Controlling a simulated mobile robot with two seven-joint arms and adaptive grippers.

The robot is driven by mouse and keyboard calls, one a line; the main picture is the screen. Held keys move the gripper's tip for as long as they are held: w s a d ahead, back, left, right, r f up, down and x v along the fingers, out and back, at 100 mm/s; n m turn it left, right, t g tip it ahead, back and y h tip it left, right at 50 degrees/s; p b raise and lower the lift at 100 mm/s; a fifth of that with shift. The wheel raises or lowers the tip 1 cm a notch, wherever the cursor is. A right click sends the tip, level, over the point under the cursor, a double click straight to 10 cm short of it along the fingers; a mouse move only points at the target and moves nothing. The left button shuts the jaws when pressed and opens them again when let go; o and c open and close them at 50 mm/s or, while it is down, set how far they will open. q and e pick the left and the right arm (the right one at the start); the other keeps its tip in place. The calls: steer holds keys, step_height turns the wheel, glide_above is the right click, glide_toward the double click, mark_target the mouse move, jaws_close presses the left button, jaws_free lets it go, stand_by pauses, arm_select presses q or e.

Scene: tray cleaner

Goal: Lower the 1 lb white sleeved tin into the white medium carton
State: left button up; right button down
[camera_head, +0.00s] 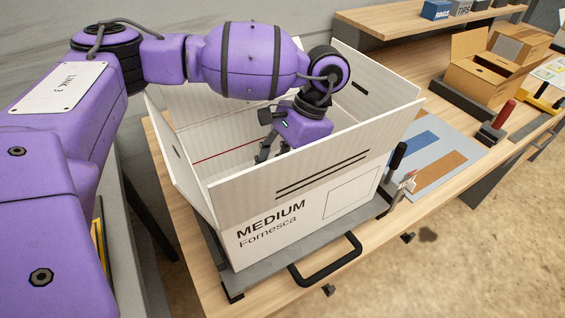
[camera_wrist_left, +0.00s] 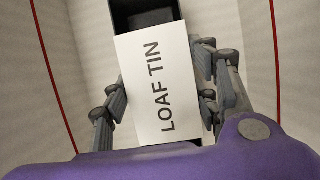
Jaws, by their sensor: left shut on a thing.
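The white medium carton (camera_head: 300,205) stands open on a grey tray on the wooden bench, marked "MEDIUM Fornesca". My left gripper (camera_head: 268,150) reaches down inside it, partly hidden by the near wall. In the left wrist view, my left gripper (camera_wrist_left: 165,92) is shut on the white sleeved tin (camera_wrist_left: 158,85), whose sleeve reads "LOAF TIN". The dark end of the tin (camera_wrist_left: 145,17) shows past the sleeve. In the head view the tin is hidden. I cannot tell whether it touches the carton floor. My right gripper is not in view.
A mat with blue and orange patches (camera_head: 432,150) lies right of the carton. A black-handled tool (camera_head: 397,158) stands close to the carton's right side. A brown box (camera_head: 480,80) and a red-handled tool (camera_head: 503,115) are farther right. A shelf (camera_head: 400,20) runs along the back.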

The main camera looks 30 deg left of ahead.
arm_select(q)
steer(key=shift+s+d+f, duration=0.15)
steer(key=shift+s+f, duration=0.15)
steer(key=shift+f, duration=0.2)
steer(key=o, duration=1.5)
steer(key=shift+c, duration=0.2)
steer(key=v, duration=0.7)
steer(key=shift+w+r, duration=0.1)
steer(key=shift+w, duration=0.05)
steer(key=shift+w+d+r, duration=0.1)
steer(key=shift+w+r, duration=0.05)
steer(key=shift+r, duration=0.5)
